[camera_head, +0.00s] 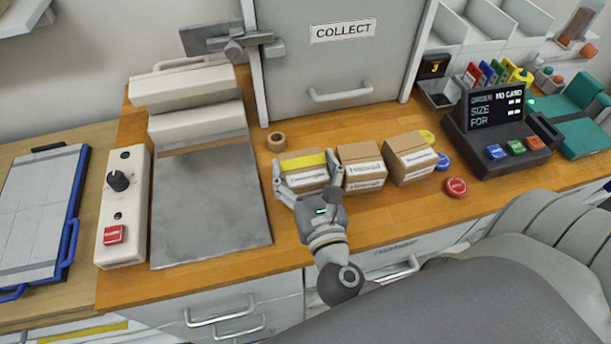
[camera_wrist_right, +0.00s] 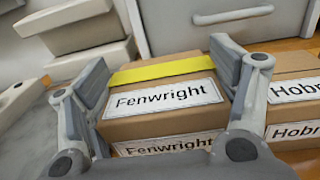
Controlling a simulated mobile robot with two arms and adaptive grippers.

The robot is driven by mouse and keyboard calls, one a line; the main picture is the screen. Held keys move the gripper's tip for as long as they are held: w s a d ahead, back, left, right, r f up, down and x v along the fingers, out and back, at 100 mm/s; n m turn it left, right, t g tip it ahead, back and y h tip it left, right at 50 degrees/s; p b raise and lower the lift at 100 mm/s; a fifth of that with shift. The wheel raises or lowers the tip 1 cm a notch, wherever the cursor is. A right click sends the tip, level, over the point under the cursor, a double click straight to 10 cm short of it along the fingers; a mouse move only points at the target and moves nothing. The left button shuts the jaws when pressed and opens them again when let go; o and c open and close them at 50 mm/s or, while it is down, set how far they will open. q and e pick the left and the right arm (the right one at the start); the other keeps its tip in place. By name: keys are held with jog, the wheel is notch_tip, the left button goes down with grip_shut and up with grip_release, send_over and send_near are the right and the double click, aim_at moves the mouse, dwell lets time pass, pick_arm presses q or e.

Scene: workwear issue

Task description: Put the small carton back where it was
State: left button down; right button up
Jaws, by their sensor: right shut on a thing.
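A small brown carton with a yellow strip and white "Fenwright" labels (camera_head: 303,178) is at the left end of a row of cartons on the wooden counter. It fills the middle of the right wrist view (camera_wrist_right: 165,92). My right gripper (camera_head: 306,170) is shut on this carton, one finger on each side of it; both fingers (camera_wrist_right: 160,72) also show in the wrist view. The carton looks level and lined up with the row; I cannot tell whether its underside touches the counter. My left gripper is not in view.
A "Hobr…" carton (camera_head: 362,167) stands close on the right, then another carton (camera_head: 409,159). A tape roll (camera_head: 276,141) lies behind. A grey plate (camera_head: 207,215) is to the left. The COLLECT door (camera_head: 340,62) is behind; a display unit (camera_head: 496,112) stands right.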

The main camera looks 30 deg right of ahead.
jog(key=shift+d+f, duration=0.1)
jog(key=shift+f, duration=1.05)
jog(key=shift+f, duration=0.1)
jog(key=o, duration=1.1)
jog(key=shift+s, duration=0.1)
jog(key=b+v, duration=0.4)
jog(key=v, duration=0.7)
jog(key=shift+s, duration=0.5)
